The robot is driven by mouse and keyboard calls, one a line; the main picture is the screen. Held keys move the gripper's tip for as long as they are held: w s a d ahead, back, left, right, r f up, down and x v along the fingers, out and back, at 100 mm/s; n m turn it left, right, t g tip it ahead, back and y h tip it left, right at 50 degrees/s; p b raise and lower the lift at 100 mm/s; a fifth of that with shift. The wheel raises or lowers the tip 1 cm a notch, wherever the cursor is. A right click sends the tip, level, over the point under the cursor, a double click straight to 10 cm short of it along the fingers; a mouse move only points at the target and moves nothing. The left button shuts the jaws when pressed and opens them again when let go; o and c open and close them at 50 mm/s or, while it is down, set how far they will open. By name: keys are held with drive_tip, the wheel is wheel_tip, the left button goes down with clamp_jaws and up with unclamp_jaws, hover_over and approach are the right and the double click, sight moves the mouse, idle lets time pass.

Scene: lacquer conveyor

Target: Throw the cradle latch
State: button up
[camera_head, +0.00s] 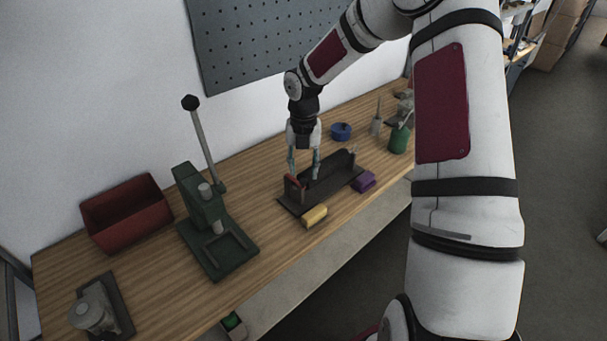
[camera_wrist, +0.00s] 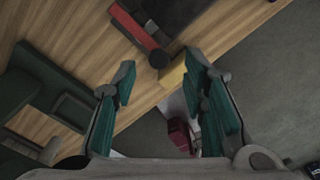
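The dark cradle (camera_head: 345,185) stands on the wooden bench, on a flat base, and its dark body shows at the top of the wrist view (camera_wrist: 185,14). A red latch lever (camera_head: 294,182) is at its left end. In the wrist view the red lever (camera_wrist: 132,26) ends in a round black knob (camera_wrist: 159,58). My gripper (camera_head: 303,175) is open above the cradle's left end. In the wrist view its teal fingers (camera_wrist: 161,62) are spread wide, with the knob in the gap between their tips. I cannot tell how far below the tips the knob is, and no contact shows.
A yellow block (camera_head: 314,216) lies close in front of the cradle, and a purple block (camera_head: 363,181) lies to its right. A green lever press (camera_head: 212,225) and red bin (camera_head: 127,213) stand left. A blue round container (camera_head: 341,131) and green can (camera_head: 399,139) stand behind right.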

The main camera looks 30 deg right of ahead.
sight(303, 180)
wheel_tip(303, 180, up, 9)
drive_tip(key=shift+f, duration=0.15)
idle(0.5)
drive_tip(key=s+a+r+m+t+h, duration=0.1)
drive_tip(key=s+a+r+m, duration=0.3)
drive_tip(key=s+r+m, duration=0.3)
drive_tip(key=s+a+r+m+t+h, duration=0.1)
drive_tip(key=s+a+r+m, duration=0.3)
drive_tip(key=s+r+m, duration=0.3)
drive_tip(key=s+a+r+m+t+y+b, duration=0.1)
drive_tip(key=s+a+r+m+t+y, duration=0.1)
drive_tip(key=s+m, duration=1.1)
drive_tip(key=shift+s+a+r+m+t, duration=0.15)
drive_tip(key=shift+s+a+m+t, duration=0.15)
drive_tip(key=shift+a+m+t, duration=0.9)
